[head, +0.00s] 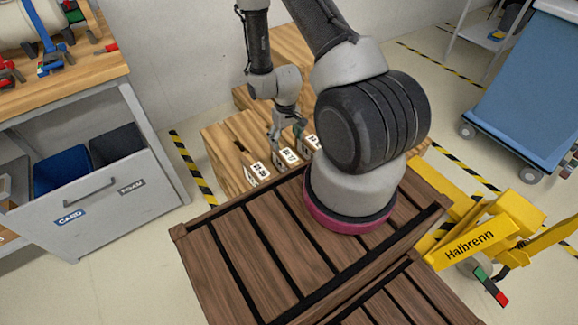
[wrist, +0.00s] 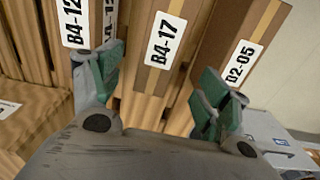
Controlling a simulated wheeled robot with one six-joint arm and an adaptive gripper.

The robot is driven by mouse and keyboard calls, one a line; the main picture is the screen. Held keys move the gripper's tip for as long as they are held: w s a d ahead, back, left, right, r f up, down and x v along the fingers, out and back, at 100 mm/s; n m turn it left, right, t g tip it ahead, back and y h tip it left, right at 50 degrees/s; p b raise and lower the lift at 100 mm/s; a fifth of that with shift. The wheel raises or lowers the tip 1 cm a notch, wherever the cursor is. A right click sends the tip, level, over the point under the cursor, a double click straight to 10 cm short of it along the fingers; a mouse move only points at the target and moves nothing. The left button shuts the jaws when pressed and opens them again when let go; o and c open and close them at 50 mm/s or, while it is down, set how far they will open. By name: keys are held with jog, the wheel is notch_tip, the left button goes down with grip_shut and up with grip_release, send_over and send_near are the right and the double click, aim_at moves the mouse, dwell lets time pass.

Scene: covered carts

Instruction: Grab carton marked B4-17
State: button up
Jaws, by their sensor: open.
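The carton marked B4-17 (wrist: 163,42) is a narrow brown carton with a tan strip and a white label, centred in the wrist view. In the head view its label (head: 286,158) is the middle one of the row. My gripper (wrist: 160,82) is open and empty, with green-padded fingers on either side of this carton's line in the wrist view. In the head view my gripper (head: 286,132) is above and behind the labels. I cannot tell whether the fingers touch any carton.
Carton B4-12 (wrist: 73,28) stands left and carton 02-05 (wrist: 238,62) right in the wrist view, both close to the fingers. A dark wooden slatted crate (head: 245,255) is in front. A yellow Halbrenn truck (head: 470,243) and a blue-covered cart (head: 535,80) are at right.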

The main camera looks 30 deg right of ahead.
aim_at(289, 155)
jog(key=f, duration=0.3)
jog(key=s+f, duration=0.1)
jog(key=f, duration=0.3)
jog(key=s+f, duration=0.1)
jog(key=f, duration=0.3)
jog(key=shift+c, duration=0.2)
jog(key=c, duration=1.6)
jog(key=shift+r, duration=0.1)
jog(key=shift+c, duration=0.2)
